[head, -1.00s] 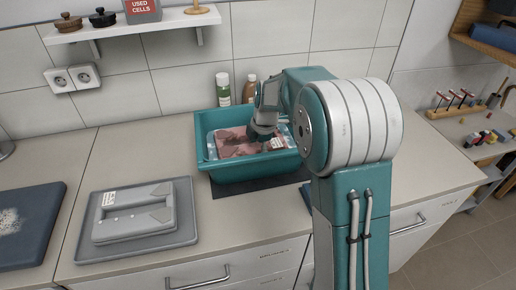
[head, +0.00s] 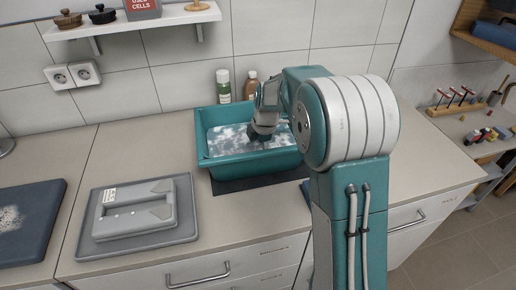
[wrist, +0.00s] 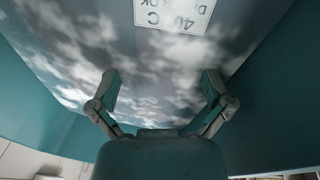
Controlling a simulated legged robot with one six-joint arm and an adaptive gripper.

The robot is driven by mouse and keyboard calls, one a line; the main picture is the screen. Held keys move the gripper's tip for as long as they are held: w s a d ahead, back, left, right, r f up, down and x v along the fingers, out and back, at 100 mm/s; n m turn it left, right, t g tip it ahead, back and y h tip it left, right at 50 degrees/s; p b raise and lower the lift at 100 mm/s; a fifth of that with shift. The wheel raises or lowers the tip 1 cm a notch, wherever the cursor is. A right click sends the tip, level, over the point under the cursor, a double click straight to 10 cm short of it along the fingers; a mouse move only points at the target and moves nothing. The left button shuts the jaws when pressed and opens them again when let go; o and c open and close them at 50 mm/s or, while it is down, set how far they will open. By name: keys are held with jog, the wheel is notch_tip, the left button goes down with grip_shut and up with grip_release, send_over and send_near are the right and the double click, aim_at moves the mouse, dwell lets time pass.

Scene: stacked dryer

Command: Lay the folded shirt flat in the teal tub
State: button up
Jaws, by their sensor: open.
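The teal tub (head: 250,166) stands on the counter in the head view. A cloudy white and grey-blue surface (head: 228,138) fills most of its inside. I cannot tell whether this is the folded shirt or suds; no pink cloth shows. In the wrist view the same cloudy surface (wrist: 70,50) carries a white printed label (wrist: 178,14) reading "40 C", upside down. My gripper (head: 263,133) points down into the tub, near its right part. In the wrist view my gripper (wrist: 158,88) is open, its two fingers apart with nothing held between them.
A dark mat (head: 245,184) lies under the tub. A grey tray (head: 80,230) holding a flat grey handled object (head: 135,209) is to the left. Two bottles, one green (head: 223,85) and one brown (head: 250,87), stand behind the tub against the tiled wall.

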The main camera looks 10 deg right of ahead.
notch_tip(320, 180, up, 12)
jog(key=s+d, duration=0.1)
jog(key=s+r+m+t, duration=0.1)
jog(key=s+r+m, duration=0.4)
jog(key=s, duration=0.3)
jog(key=s+a+f+m+t+h, duration=0.1)
jog(key=s+f+m+t, duration=0.2)
jog(key=s+m, duration=1.2)
jog(key=s, duration=0.6)
jog(key=shift+s, duration=0.25)
